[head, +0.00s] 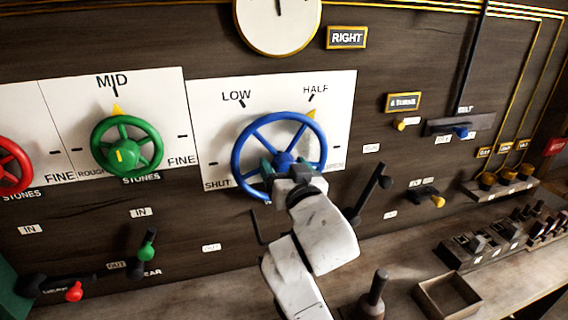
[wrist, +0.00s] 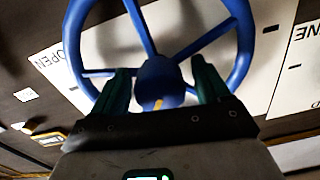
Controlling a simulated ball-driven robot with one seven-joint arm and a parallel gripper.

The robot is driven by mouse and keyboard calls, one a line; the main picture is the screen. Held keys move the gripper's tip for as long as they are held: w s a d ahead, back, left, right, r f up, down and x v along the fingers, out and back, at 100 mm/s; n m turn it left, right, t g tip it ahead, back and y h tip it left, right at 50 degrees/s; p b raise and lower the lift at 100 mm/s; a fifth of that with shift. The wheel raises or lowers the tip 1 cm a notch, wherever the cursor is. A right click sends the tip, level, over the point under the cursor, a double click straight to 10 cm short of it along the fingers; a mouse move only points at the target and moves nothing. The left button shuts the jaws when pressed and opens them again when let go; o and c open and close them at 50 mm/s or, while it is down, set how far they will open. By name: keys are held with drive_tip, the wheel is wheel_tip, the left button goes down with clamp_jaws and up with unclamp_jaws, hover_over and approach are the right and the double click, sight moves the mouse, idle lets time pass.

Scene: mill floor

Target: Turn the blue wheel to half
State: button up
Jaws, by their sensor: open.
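The blue wheel (head: 238,145) is on a white panel marked LOW, HALF and SHUT. A yellow triangular pointer (head: 311,113) at its upper right rim lines up with the HALF mark (head: 311,98). My gripper (head: 286,168) is at the wheel's lower middle, in front of the hub. In the wrist view, the blue wheel (wrist: 240,45) fills the upper part, and my gripper (wrist: 163,85) has its two teal fingers apart, one on each side of the hub (wrist: 160,78). Whether the fingers touch hub or spokes I cannot tell. My arm covers the wheel's lower rim.
A green wheel (head: 96,157) with its pointer at MID and a red wheel (head: 28,165) are to the left. A black lever (head: 373,190) stands right of my wrist. An open box (head: 447,300) and several switches are on the bench at lower right.

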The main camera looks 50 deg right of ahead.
drive_tip(key=shift+w+d, duration=0.15)
drive_tip(key=shift+w, duration=0.05)
drive_tip(key=c, duration=1)
